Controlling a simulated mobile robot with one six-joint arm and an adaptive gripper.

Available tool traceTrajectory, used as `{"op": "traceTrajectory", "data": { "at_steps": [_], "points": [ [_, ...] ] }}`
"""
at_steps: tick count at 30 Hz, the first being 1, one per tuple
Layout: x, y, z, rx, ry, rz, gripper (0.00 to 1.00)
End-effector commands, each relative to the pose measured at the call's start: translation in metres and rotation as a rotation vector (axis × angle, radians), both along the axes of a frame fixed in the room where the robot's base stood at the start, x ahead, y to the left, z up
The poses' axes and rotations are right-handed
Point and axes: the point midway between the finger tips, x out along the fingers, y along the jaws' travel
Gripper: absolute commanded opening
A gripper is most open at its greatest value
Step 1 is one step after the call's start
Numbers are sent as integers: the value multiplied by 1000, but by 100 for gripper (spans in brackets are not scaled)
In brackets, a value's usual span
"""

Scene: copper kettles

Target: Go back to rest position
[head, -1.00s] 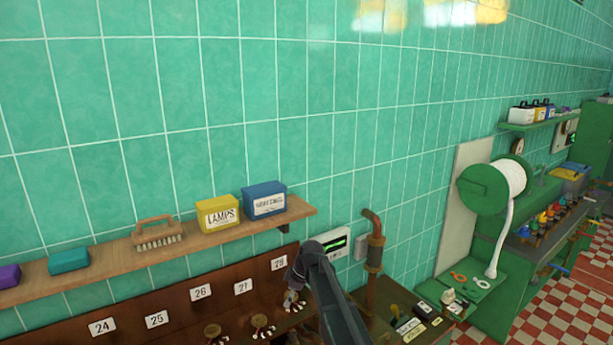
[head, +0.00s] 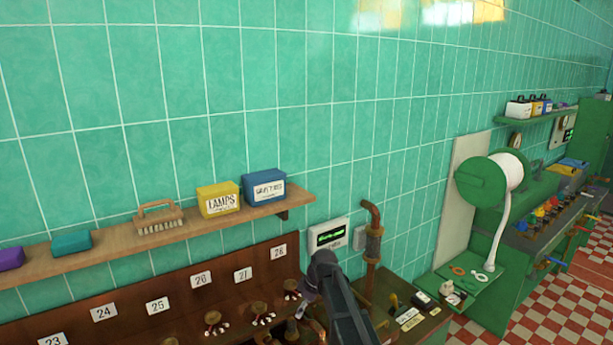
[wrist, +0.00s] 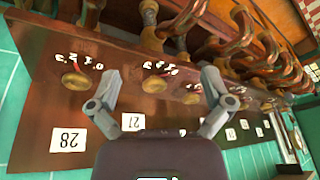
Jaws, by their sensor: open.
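My gripper (wrist: 160,78) is open and empty in the wrist view, its two grey fingers spread in front of a brown wooden panel (wrist: 50,105). The wrist view shows the panel upside down. Brass knobs (wrist: 75,80) with small white marks stand on the panel, near number plates (wrist: 68,139). No knob is visibly gripped. In the head view my dark arm reaches up from the bottom edge, to the right of plate 28 (head: 279,252). The fingers are largely hidden there.
Copper pipes (wrist: 180,25) crowd the far side of the panel. A shelf (head: 110,240) above it holds a brush (head: 160,216), a yellow box (head: 219,199) and a blue box (head: 264,188). A lit display (head: 330,236) and a vertical pipe (head: 373,245) are close to my arm.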

Motion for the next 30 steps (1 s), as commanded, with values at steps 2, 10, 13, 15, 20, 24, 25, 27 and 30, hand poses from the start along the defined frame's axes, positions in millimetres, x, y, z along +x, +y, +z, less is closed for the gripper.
{"op": "traceTrajectory", "data": {
  "at_steps": [2, 10, 13, 15, 20, 24, 25, 27, 30],
  "points": [
    [-15, -13, -15, -14, 19, -59, 100],
    [-78, -71, -66, -88, 108, -385, 100],
    [-105, -93, -85, -120, 142, -526, 100],
    [-124, -108, -98, -141, 161, -627, 100],
    [-167, -140, -127, -189, 200, -855, 100],
    [-197, -161, -145, -221, 220, -1023, 100],
    [-202, -165, -147, -226, 222, -1053, 100],
    [-211, -170, -152, -236, 228, -1106, 100],
    [-219, -177, -155, -245, 232, -1156, 100]
  ]
}}
